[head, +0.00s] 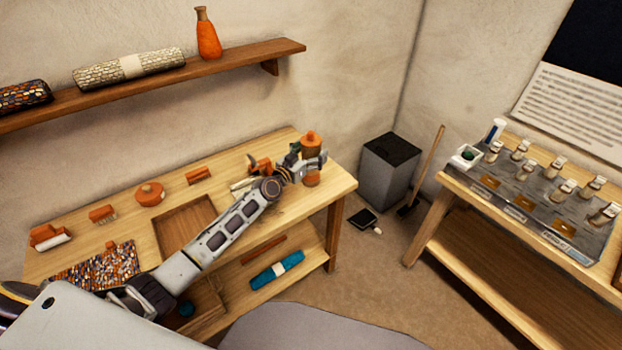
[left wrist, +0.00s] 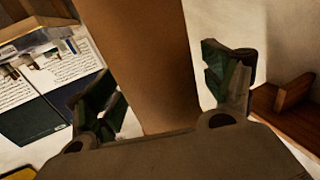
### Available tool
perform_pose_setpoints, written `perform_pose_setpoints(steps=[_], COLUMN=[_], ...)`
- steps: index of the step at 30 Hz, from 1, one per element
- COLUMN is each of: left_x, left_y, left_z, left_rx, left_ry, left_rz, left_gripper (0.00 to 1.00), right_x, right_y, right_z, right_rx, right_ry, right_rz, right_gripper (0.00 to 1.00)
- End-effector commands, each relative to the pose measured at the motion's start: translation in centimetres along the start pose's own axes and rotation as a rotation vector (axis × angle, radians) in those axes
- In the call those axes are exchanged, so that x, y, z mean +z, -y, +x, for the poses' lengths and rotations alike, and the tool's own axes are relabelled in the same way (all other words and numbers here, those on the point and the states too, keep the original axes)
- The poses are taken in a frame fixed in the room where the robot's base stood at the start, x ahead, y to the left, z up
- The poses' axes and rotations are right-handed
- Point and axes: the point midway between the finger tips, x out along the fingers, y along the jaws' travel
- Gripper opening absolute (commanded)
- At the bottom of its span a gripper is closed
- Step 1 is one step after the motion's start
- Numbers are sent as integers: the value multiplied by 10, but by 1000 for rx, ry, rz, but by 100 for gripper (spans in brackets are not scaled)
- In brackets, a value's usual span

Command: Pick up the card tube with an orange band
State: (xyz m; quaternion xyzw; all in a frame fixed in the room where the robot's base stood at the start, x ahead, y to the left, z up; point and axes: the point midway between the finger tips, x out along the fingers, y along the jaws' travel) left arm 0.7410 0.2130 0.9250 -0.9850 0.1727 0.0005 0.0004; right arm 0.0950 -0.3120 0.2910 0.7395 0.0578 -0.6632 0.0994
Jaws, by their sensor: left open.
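A brown card tube (left wrist: 150,60) stands between the two fingers of my left gripper (left wrist: 162,88) in the left wrist view. The fingers are open, one on each side, with a visible gap at the right finger. In the head view, the left gripper (head: 308,164) is at the right end of the wooden workbench, around an upright orange and brown item (head: 312,141). Its middle is hidden by the gripper. No separate orange band can be made out in the wrist view. My right gripper is not in view.
The workbench (head: 335,185) holds orange items, including a round lidded one (head: 150,193), and a patterned woven piece (head: 100,266). A blue roll (head: 277,270) lies on the lower shelf. A grey bin (head: 388,172) stands beyond the bench. A second table with jars is at right.

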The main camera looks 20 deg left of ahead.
Motion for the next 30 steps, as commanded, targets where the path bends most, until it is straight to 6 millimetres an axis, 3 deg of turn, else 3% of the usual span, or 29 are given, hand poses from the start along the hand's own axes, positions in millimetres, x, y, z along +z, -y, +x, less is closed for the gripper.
perform_pose_setpoints(steps=[10, 26, 30], left_x=[0, 0, -2], left_y=[0, 0, 0], left_z=[0, 0, 0], left_rx=[0, 0, -1], left_ry=[0, 0, -3], left_rz=[-1, -1, 0], left_gripper=[83, 16, 15], right_x=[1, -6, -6], right_y=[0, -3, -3], right_z=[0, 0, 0], right_rx=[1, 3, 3], right_ry=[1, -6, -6], right_rz=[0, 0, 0], right_gripper=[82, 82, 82])
